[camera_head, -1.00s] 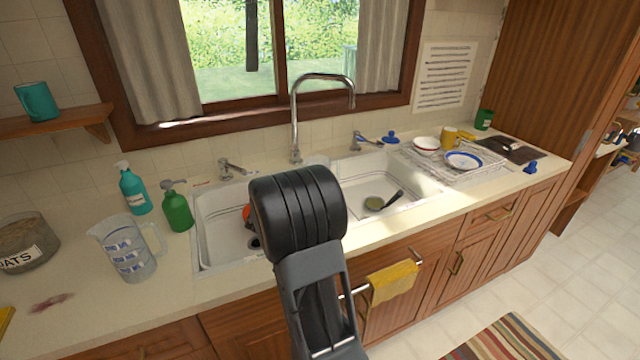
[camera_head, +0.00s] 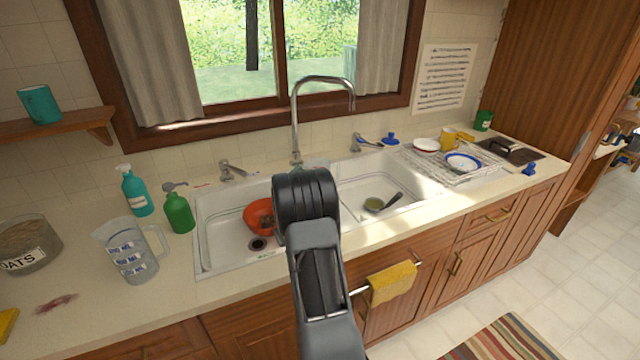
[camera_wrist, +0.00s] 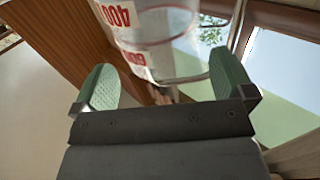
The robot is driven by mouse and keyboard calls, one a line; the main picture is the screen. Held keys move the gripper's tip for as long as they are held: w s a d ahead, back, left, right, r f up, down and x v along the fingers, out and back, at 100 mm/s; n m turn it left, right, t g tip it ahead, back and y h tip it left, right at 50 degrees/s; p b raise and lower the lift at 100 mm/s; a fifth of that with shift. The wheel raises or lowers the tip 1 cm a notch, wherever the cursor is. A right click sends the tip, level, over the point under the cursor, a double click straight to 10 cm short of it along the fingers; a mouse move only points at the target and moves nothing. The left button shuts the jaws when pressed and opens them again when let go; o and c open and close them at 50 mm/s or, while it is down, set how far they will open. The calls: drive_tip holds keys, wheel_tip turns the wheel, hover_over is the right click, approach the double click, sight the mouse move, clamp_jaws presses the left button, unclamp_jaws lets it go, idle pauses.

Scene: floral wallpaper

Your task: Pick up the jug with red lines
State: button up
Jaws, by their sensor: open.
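The jug with red lines (camera_wrist: 155,30) shows in the wrist view as a clear body with red numbers and bands, cut off by the top edge. My gripper (camera_wrist: 163,62) is open, with one green finger pad on each side of the picture and the jug between and beyond them. I cannot tell whether either pad touches it. In the head view my arm hides the gripper and most of the area behind it. A pale, see-through rim (camera_head: 317,163) shows just behind the arm, possibly this jug.
A jug with blue lines (camera_head: 128,250) stands on the left counter, near a green bottle (camera_head: 178,212) and a teal bottle (camera_head: 136,192). An orange bowl (camera_head: 259,216) lies in the left sink basin. The tap (camera_head: 295,120) rises close behind my arm. A dish rack (camera_head: 470,170) stands right.

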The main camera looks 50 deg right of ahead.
drive_tip(key=x, duration=0.2)
drive_tip(key=p+x, duration=0.1)
drive_tip(key=x, duration=0.1)
drive_tip(key=shift+w+d+f, duration=0.1)
drive_tip(key=shift+d+f, duration=0.1)
drive_tip(key=shift+d, duration=0.1)
drive_tip(key=c, duration=1.4)
drive_tip(key=shift+r, duration=0.15)
drive_tip(key=shift+c, duration=0.7)
